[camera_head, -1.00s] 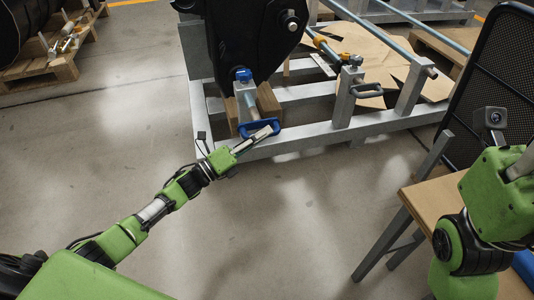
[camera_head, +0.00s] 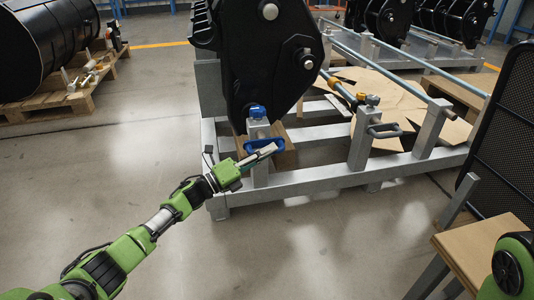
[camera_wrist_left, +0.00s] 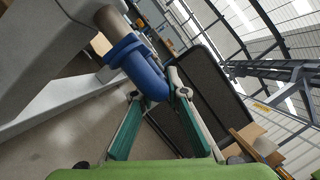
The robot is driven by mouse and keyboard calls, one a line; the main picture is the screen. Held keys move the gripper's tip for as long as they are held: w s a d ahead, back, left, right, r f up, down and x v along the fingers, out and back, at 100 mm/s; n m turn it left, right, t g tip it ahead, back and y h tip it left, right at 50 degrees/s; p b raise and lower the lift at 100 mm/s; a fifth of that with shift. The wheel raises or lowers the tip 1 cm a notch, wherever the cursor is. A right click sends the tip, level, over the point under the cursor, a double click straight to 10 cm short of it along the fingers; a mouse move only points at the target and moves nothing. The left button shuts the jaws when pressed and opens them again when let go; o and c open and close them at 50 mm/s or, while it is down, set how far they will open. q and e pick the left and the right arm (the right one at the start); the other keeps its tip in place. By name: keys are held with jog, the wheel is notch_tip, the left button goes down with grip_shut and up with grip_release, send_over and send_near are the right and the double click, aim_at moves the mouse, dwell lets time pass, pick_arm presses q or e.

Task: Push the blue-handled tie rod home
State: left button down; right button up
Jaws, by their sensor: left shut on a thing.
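In the left wrist view the handle (camera_wrist_left: 145,72) sits on a bare metal rod (camera_wrist_left: 112,22) that runs up to a grey post. The rod's far end is hidden. My right gripper is out of view; only part of my right arm shows at the right edge.
The grey steel frame (camera_head: 290,182) stands on the floor. A grey-handled post (camera_head: 362,138) is to the right. A black mesh panel (camera_head: 500,140) and wooden table (camera_head: 480,250) stand at right. The floor (camera_head: 290,250) in front is clear.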

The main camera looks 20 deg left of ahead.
pick_arm(q)
jog(key=c, duration=2.1)
grip_release()
jog(key=shift+w+a+r, duration=0.1)
jog(key=shift+w+a, duration=0.1)
jog(key=shift+a, duration=0.1)
jog(key=shift+c, duration=0.2)
jog(key=shift+o, duration=0.6)
jog(key=shift+d, duration=0.15)
jog(key=v, duration=1.2)
jog(key=shift+f, duration=0.2)
